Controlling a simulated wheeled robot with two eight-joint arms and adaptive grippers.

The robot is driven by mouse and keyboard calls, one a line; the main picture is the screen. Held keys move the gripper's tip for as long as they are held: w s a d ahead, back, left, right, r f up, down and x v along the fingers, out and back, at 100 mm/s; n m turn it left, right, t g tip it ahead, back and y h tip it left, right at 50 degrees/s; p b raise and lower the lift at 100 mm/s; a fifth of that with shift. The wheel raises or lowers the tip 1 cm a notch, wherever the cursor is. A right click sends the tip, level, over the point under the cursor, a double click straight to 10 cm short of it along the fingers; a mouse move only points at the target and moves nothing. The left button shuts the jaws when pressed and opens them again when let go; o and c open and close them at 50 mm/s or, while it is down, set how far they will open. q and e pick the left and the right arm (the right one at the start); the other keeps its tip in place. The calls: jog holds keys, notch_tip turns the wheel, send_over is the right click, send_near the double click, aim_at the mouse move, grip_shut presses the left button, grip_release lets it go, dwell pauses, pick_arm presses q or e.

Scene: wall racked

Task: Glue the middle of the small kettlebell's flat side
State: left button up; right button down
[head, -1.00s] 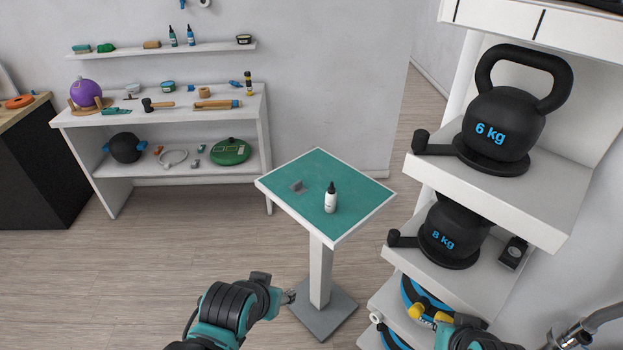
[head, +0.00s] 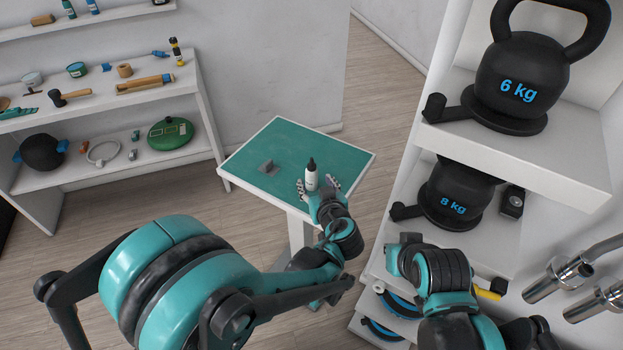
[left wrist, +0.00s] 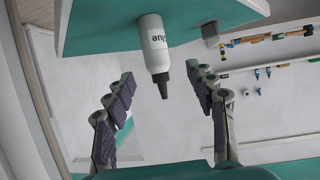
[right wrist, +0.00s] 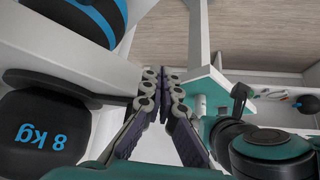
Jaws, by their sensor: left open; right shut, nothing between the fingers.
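The white glue bottle (head: 311,181) with a black nozzle stands upright on the green-topped table; its label shows in the left wrist view (left wrist: 153,42). My left gripper (head: 318,188) is open, its fingers on either side of the bottle, not visibly closed on it. Two black kettlebells stand on the right-hand rack: one marked 6 kg (head: 520,75) on the upper shelf, one marked 8 kg (head: 455,190) on the shelf below. No glue shows on either. My right gripper (right wrist: 161,77) is shut and empty, near the rack; the 8 kg kettlebell also shows in the right wrist view (right wrist: 40,135).
The small table (head: 250,160) also bears a small grey piece (head: 267,166). A black box (head: 511,202) sits beside the 8 kg kettlebell. Blue-ringed black discs (head: 400,303) lie low in the rack. Metal bars (head: 560,278) jut out at right. A tool shelf (head: 110,108) stands at back left.

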aim_at(313, 177)
pick_arm(q)
jog(key=b+x, duration=0.2)
jog(key=x, duration=0.5)
jog(key=shift+d+f+b, duration=0.15)
jog(key=shift+f+b, duration=0.05)
jog(key=shift+b, duration=0.1)
jog(key=shift+w+f, duration=0.1)
jog(key=shift+w, duration=0.2)
grip_shut()
